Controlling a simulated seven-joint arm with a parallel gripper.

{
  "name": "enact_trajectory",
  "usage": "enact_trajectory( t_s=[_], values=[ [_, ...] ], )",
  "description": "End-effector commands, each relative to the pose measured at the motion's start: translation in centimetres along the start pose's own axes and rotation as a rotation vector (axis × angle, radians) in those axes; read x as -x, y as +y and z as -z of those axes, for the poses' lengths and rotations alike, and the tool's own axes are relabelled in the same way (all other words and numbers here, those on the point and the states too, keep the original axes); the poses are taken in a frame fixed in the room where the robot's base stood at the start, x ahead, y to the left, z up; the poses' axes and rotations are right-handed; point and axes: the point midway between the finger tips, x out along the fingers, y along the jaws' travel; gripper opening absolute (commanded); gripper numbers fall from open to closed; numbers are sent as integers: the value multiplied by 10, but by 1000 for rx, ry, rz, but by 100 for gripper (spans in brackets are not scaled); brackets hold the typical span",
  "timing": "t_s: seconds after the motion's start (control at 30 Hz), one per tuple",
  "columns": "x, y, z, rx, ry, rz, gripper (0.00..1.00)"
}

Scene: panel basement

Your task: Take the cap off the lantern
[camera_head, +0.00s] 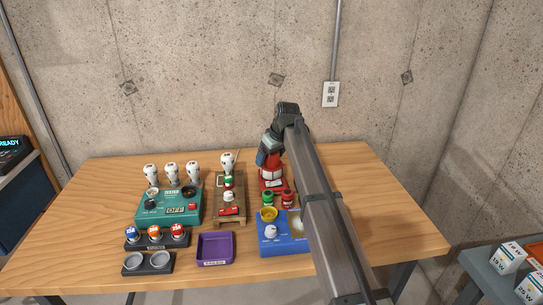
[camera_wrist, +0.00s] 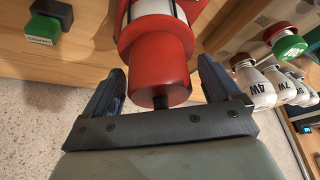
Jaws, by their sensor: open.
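The lantern (camera_head: 271,174) is red with a white band and stands upright at the back of the table, right of the middle. In the wrist view its red cap (camera_wrist: 160,62) fills the upper middle, with a small black peg at its end and the white, dark-barred body (camera_wrist: 150,9) beyond. My gripper (camera_head: 265,156) is at the lantern's top, and my arm hides its right side. In the wrist view my gripper (camera_wrist: 161,68) is open, one blue finger on each side of the cap. I cannot tell whether either finger touches it.
White bulbs (camera_head: 172,170) stand at the back left, near a teal tester (camera_head: 170,208). A wooden stand (camera_head: 230,207) is left of the lantern. Green (camera_head: 267,200) and red (camera_head: 288,199) pieces and a blue box (camera_head: 282,238) are in front. A purple tray (camera_head: 215,249) is front centre.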

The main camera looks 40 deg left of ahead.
Motion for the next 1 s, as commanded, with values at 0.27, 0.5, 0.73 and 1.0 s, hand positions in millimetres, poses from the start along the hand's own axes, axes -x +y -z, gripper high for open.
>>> enact_trajectory(
  t_s=[0.27,0.5,0.73,1.0],
  values=[
    [0,0,0,0,0,0,84],
    [0,0,0,0,0,0,61],
    [0,0,0,0,0,0,39],
    [1,0,0,0,0,0,36]
  ],
)
